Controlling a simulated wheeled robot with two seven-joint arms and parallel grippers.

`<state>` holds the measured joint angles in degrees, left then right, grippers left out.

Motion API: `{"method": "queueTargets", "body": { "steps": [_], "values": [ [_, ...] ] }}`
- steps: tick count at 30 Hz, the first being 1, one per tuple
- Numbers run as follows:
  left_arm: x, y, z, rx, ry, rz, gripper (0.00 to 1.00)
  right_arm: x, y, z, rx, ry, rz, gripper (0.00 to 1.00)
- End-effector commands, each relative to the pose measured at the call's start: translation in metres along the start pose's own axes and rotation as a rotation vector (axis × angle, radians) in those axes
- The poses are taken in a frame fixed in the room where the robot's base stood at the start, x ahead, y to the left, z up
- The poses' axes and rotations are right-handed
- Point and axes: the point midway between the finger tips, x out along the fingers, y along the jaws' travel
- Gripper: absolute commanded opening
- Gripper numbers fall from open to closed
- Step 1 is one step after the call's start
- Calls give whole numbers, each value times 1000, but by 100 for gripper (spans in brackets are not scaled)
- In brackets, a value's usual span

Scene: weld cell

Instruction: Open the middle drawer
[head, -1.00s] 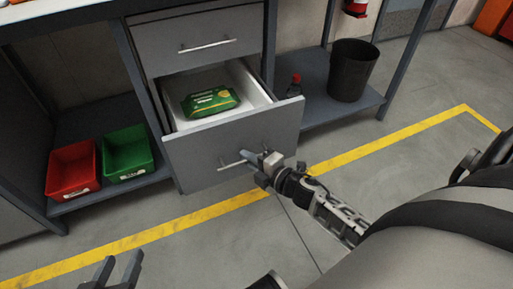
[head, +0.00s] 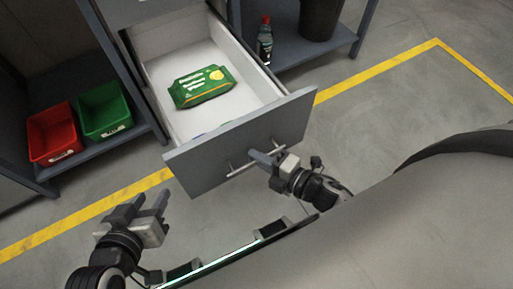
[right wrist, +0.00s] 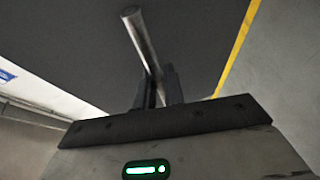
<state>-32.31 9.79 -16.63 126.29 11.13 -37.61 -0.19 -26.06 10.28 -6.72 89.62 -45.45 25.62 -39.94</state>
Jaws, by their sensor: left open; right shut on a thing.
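The middle drawer (head: 240,143) stands pulled well out of the grey cabinet, its white inside showing. A green packet (head: 201,87) lies in it, and something bluish is partly hidden behind the front panel. My right gripper (head: 262,159) is shut on the drawer's bar handle (head: 240,168). In the right wrist view the handle (right wrist: 139,38) runs between the two fingers (right wrist: 159,88). My left gripper (head: 143,207) is open and empty, in front of the drawer's left side and apart from it.
A red bin (head: 54,133) and a green bin (head: 104,110) sit on the low shelf at left. A bottle (head: 265,42) and a dark bucket (head: 321,16) stand on the right shelf. A yellow line (head: 377,74) crosses the floor. The floor at right is clear.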

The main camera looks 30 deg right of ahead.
Motion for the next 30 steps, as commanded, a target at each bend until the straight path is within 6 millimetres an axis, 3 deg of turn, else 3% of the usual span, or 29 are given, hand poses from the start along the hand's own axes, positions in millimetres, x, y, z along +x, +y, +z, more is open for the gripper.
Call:
{"method": "queueTargets", "body": {
  "steps": [14, 15, 16, 30],
  "values": [
    [0, 0, 0, 0, 0, 0, 42, -3, 0, 1, -2, -2, 1, 0],
    [-1, 0, -1, 1, 1, 0, 42, -3, 0, 1, -2, -2, 1, 16],
    [-1, 0, -1, 1, 2, 0, 42, -3, 0, 1, -2, -2, 1, 19],
    [-4, 2, -4, 5, -6, 3, 42, -11, 3, 2, -3, 7, -3, 19]
  ]
}}
